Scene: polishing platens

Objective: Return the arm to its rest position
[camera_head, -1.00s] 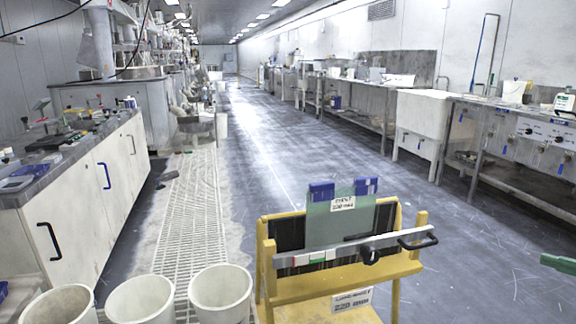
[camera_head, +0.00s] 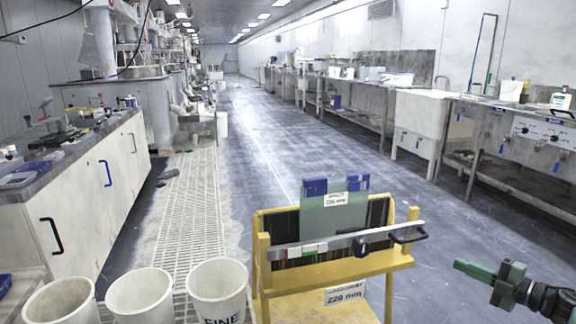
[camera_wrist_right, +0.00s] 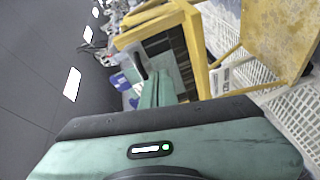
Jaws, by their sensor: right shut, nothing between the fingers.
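My right gripper (camera_head: 474,270) is at the lower right of the head view, a green gripper on a dark arm. It is shut and empty, in the air to the right of the yellow stand and apart from it. In the right wrist view its green fingers (camera_wrist_right: 158,88) are together, with the stand (camera_wrist_right: 203,62) beyond them. My left gripper is in neither view.
The yellow stand (camera_head: 330,285) holds a greenish plate (camera_head: 332,215) with blue clips and a metal bar (camera_head: 340,244). Several white buckets (camera_head: 217,290) stand to its left. A cabinet (camera_head: 85,200) lines the left. Benches (camera_head: 510,125) line the right wall. The floor (camera_head: 400,190) between is clear.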

